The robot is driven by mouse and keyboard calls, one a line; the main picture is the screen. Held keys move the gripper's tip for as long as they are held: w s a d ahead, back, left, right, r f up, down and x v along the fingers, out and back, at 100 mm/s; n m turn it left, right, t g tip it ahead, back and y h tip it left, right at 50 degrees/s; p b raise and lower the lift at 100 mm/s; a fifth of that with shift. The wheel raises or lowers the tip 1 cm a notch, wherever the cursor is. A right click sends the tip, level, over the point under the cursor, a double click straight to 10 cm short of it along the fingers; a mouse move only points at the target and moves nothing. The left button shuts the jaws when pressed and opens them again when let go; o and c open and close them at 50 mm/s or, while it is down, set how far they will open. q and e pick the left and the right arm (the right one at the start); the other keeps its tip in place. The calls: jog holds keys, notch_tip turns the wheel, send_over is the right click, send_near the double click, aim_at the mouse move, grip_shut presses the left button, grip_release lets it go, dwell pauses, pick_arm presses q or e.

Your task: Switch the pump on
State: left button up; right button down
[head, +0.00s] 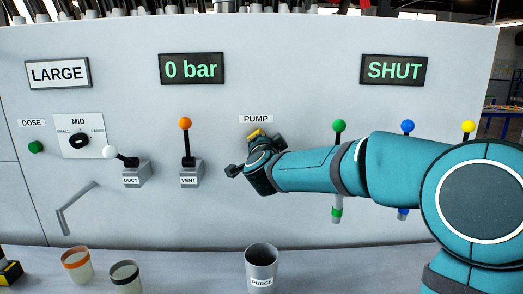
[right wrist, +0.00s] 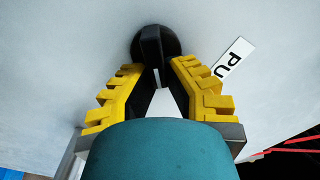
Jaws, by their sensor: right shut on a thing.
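The black pump knob (right wrist: 155,42) sits on the grey panel in the right wrist view. It is round with a raised ridge, and a white mark shows on it. The yellow fingers of my right gripper (right wrist: 158,72) stand on either side of the ridge, shut on it. In the head view my right gripper (head: 258,146) is at the panel just under the PUMP label (head: 256,119) and hides most of the knob. The pressure display (head: 191,68) reads 0 bar. My left gripper is not in view.
Left of the pump are the orange-topped vent lever (head: 186,150), the white-topped duct lever (head: 125,158) and the MID dial (head: 79,141). Green, blue and yellow-topped levers stand behind my right arm. A PURGE cup (head: 261,264) stands on the bench below; two cups are further left.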

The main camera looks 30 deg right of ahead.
jog(key=shift+d+m+b, duration=0.1)
jog(key=shift+m+b, duration=0.3)
jog(key=shift+m, duration=0.3)
jog(key=c, duration=1)
grip_release()
jog(key=shift+s, duration=0.1)
jog(key=v, duration=1.2)
